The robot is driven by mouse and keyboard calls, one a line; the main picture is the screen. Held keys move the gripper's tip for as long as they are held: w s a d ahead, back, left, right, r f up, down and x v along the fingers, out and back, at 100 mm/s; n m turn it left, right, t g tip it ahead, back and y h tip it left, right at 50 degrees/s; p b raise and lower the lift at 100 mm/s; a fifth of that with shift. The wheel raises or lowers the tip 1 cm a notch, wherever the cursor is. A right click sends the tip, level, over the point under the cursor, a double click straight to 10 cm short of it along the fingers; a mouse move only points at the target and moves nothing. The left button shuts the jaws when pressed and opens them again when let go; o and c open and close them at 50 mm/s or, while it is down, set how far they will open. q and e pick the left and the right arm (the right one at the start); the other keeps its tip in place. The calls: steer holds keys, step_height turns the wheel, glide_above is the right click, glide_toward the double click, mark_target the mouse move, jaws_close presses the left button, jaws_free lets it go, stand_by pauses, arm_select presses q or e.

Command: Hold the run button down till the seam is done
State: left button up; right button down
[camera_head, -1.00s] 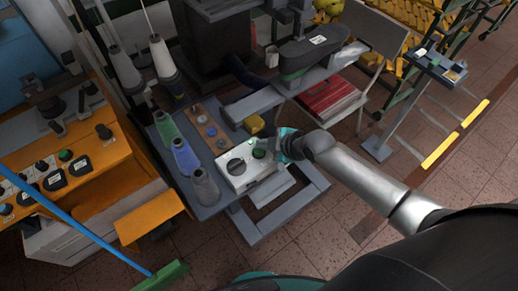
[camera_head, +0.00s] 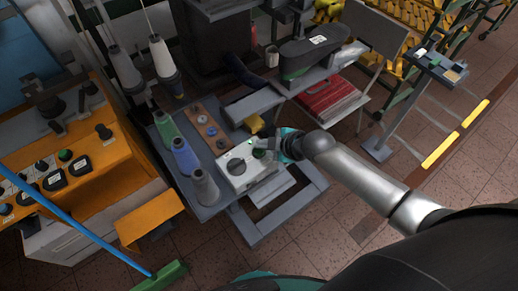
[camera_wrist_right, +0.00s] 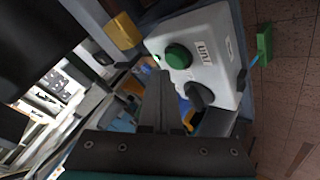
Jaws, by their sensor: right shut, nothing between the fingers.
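The white control box (camera_head: 243,178) sits at the front edge of the grey bench. In the right wrist view the box (camera_wrist_right: 219,45) carries a round green button (camera_wrist_right: 178,57) beside a "run" label, and a black knob (camera_wrist_right: 200,97). My right gripper (camera_head: 268,149) is shut and empty, over the button side of the box. In the right wrist view its fingertips (camera_wrist_right: 157,76) are close to the button's edge; I cannot tell whether they touch it or whether it is pressed. The fingers mostly cover the button in the head view. My left gripper is not in view.
Thread cones (camera_head: 204,187) stand left of the box. A yellow block (camera_head: 254,122) lies behind it. An orange machine (camera_head: 88,160) and a green broom (camera_head: 162,277) are at the left.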

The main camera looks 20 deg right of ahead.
steer(key=shift+f, duration=0.35)
